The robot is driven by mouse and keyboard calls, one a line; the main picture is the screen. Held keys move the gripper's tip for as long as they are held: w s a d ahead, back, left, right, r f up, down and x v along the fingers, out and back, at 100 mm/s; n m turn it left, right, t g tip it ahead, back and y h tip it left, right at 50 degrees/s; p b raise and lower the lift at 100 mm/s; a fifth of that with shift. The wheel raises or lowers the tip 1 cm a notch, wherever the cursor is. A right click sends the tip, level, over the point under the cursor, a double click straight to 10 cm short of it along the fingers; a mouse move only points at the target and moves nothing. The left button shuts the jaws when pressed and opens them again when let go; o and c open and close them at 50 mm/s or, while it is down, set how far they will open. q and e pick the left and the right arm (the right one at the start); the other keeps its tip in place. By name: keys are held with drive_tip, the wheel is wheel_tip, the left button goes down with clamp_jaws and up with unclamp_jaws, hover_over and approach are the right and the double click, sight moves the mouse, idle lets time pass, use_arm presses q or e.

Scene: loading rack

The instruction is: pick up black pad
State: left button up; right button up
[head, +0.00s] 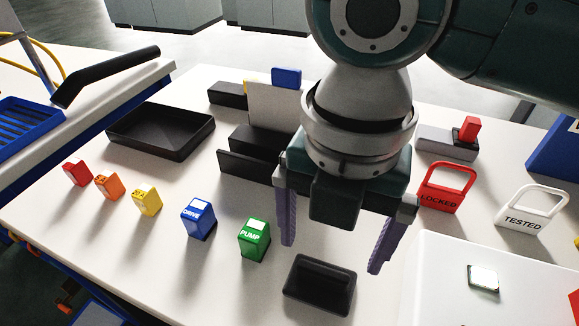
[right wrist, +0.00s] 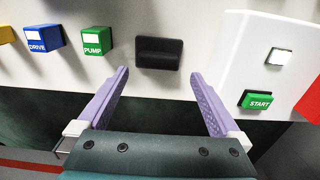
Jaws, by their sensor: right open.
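The black pad (head: 319,284) lies flat on the white table near its front edge, to the right of the green PUMP block (head: 254,239). It has a raised bar on top. It also shows in the right wrist view (right wrist: 158,53), ahead of the fingers. My right gripper (head: 333,250) is open and empty above the table, with its purple fingers apart, one to each side of the pad's column. In the right wrist view the gripper (right wrist: 160,90) points toward the pad, which is not between the fingertips. My left gripper is not in view.
A blue DRIVE block (head: 198,218) and yellow, orange and red blocks stand to the left. A red LOCKED tag (head: 440,187) and white TESTED tag (head: 531,209) are to the right. A white box with a green START button (right wrist: 257,100) borders the pad's right side. A black tray (head: 160,130) lies behind.

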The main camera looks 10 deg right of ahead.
sight(323, 270)
wheel_tip(323, 270, down, 6)
drive_tip(key=shift+w+f+b, duration=0.1)
drive_tip(key=shift+b, duration=0.2)
drive_tip(key=shift+c, duration=0.2)
drive_tip(key=c, duration=1.1)
drive_tip(key=shift+r, duration=0.2)
drive_tip(key=shift+r+p, duration=1.35)
drive_tip(key=shift+r, duration=8.55)
drive_tip(key=shift+a, duration=0.1)
